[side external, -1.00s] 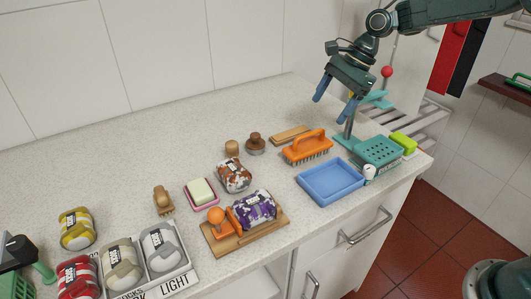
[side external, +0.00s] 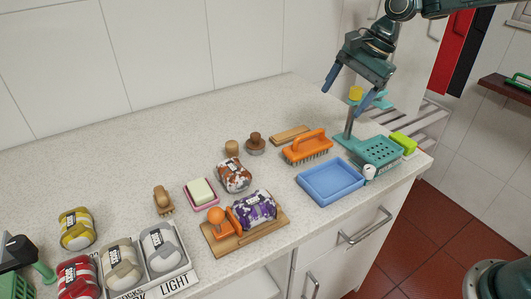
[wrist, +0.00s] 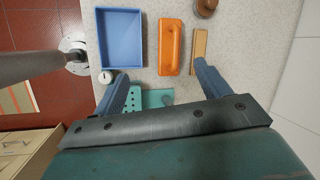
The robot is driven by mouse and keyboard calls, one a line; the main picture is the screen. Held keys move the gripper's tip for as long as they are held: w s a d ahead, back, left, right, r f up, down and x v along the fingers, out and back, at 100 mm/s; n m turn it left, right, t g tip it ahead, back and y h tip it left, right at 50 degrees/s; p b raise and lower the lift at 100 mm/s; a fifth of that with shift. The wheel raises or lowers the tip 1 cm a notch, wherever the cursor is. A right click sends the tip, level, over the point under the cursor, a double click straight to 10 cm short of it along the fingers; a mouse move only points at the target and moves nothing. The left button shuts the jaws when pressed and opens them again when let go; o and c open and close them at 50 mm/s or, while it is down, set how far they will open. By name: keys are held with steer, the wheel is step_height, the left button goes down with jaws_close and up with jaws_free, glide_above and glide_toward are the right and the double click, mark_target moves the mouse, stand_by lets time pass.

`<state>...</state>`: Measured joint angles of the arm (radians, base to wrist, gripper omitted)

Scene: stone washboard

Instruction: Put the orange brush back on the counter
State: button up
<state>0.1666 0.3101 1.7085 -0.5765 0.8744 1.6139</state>
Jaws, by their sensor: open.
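The orange brush (side external: 307,147) stands bristles down on the speckled counter (side external: 120,160), its handle on top. It lies behind the blue tray and in front of a flat wooden piece. In the wrist view the orange brush (wrist: 171,47) is beyond my fingertips, to the right of the blue tray. My gripper (side external: 348,92) is open and empty, raised above the teal stand at the counter's right end. In the wrist view my gripper (wrist: 160,76) has its fingers wide apart, with nothing between them in grasp.
A blue tray (side external: 331,182) sits near the front edge. A teal perforated holder (side external: 376,151) with an upright post and a green sponge (side external: 403,142) are at the right end. A wooden board (side external: 262,236) holds an orange-handled tool and purple bundle. The back left counter is clear.

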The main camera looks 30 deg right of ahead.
steer(key=s+r+n+t+h, duration=0.1)
steer(key=s+r+n, duration=0.25)
steer(key=s, duration=0.45)
steer(key=s+r+n+t+h, duration=0.1)
steer(key=s+r+n, duration=0.25)
steer(key=s, duration=0.35)
steer(key=s+d+f+n, duration=0.1)
steer(key=s+n, duration=0.3)
steer(key=s, duration=0.3)
steer(key=s+d+f+n+t+h, duration=0.1)
steer(key=s+f+n, duration=0.1)
steer(key=s, duration=0.5)
steer(key=shift+d+f+n+h, duration=0.3)
steer(key=shift+n, duration=0.6)
